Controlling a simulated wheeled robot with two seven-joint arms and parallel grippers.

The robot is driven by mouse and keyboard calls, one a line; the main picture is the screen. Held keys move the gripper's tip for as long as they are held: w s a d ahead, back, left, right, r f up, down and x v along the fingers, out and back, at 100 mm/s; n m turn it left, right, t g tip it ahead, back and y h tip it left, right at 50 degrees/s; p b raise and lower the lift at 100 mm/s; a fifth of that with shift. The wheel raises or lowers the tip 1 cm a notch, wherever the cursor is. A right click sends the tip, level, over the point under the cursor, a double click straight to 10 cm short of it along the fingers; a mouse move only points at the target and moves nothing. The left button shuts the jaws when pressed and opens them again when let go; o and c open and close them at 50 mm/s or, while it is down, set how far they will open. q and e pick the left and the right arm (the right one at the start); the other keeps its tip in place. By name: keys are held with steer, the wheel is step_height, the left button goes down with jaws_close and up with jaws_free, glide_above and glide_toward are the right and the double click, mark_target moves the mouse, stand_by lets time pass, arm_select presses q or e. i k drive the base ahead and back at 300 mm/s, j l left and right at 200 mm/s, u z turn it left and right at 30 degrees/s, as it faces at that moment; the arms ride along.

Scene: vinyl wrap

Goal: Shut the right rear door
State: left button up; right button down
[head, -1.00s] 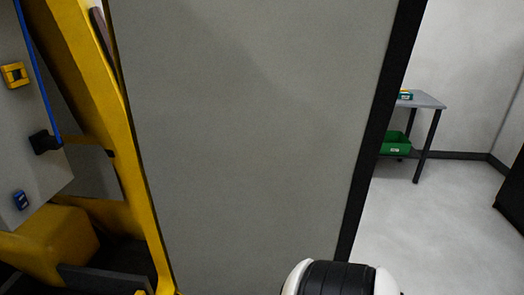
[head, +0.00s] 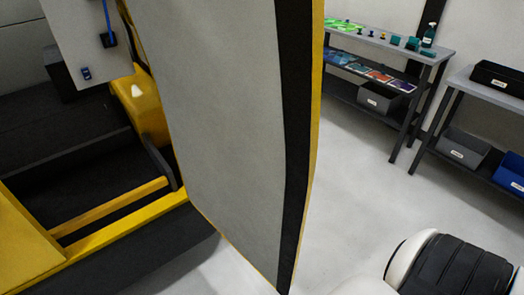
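The door (head: 225,130) stands open in the middle of the head view. It has a flat grey panel, a broad black strip along its right side and a thin yellow edge. Its left side meets the yellow vehicle body (head: 150,110). Its bottom edge hangs above the pale floor. A white and black rounded part of my own arm shows at the lower right, apart from the door. Neither of my grippers is in view.
The vehicle's dark interior and yellow sill (head: 120,225) lie at left. Behind the door, a shelved workbench (head: 395,48) holds bottles and coloured sheets. A second bench (head: 485,88) at right carries bins. The floor (head: 365,205) between door and benches is clear.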

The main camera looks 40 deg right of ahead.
mark_target(238, 83)
steer(key=l+u, duration=0.2)
steer(key=l, duration=0.75)
steer(key=l+u, duration=0.25)
steer(key=l, duration=0.75)
